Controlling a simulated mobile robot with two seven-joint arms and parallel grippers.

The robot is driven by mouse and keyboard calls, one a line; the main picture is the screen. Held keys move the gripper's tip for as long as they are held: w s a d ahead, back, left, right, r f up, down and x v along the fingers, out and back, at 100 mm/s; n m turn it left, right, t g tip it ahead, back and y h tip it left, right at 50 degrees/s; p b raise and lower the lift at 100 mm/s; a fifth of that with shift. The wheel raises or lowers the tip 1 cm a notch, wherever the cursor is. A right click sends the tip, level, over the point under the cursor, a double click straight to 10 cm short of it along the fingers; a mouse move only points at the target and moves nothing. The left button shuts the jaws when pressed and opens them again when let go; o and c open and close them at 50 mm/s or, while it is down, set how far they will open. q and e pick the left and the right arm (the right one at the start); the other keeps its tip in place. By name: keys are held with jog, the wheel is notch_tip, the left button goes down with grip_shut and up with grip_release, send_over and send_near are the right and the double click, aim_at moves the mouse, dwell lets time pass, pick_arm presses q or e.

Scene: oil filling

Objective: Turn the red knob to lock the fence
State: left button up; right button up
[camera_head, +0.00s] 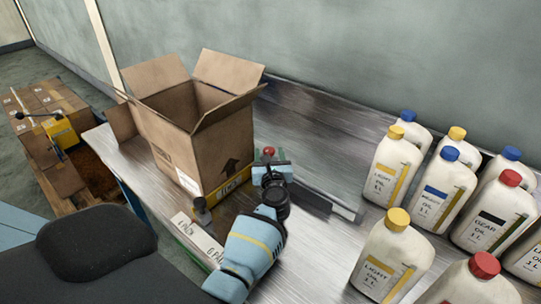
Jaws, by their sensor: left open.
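The red knob (268,151) is small and sits on the metal bench, just right of the cardboard box. My left gripper (271,168) is at the knob's near side in the head view. It is open, and its fingers are small and partly hidden by the wrist. I cannot tell whether they touch the knob or are around it. A dark flat bar with a pale end (324,202), possibly the fence, lies on the bench right of my gripper. My right gripper is not in view.
An open cardboard box (212,130) stands close on the left of my gripper. Several white oil bottles (394,255) with coloured caps stand on the right. A small dark knob (201,206) is at the bench's front edge. The bench behind the bar is clear.

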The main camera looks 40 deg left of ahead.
pick_arm(q)
jog(key=shift+w+a, duration=0.15)
jog(key=shift+w, duration=0.05)
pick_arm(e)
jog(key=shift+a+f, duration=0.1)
pick_arm(q)
jog(key=c, duration=0.9)
jog(key=shift+s+a+r+m+t+h+p, duration=0.15)
jog(key=shift+r+m+t+h+p, duration=0.1)
jog(key=shift+m+t+h+p, duration=0.55)
jog(key=shift+c, duration=0.2)
jog(key=shift+m+h, duration=0.4)
jog(key=shift+h, duration=0.4)
jog(key=shift+f+t+h, duration=0.2)
jog(key=shift+t+h, duration=0.1)
jog(key=shift+t, duration=0.1)
jog(key=shift+m, duration=0.3)
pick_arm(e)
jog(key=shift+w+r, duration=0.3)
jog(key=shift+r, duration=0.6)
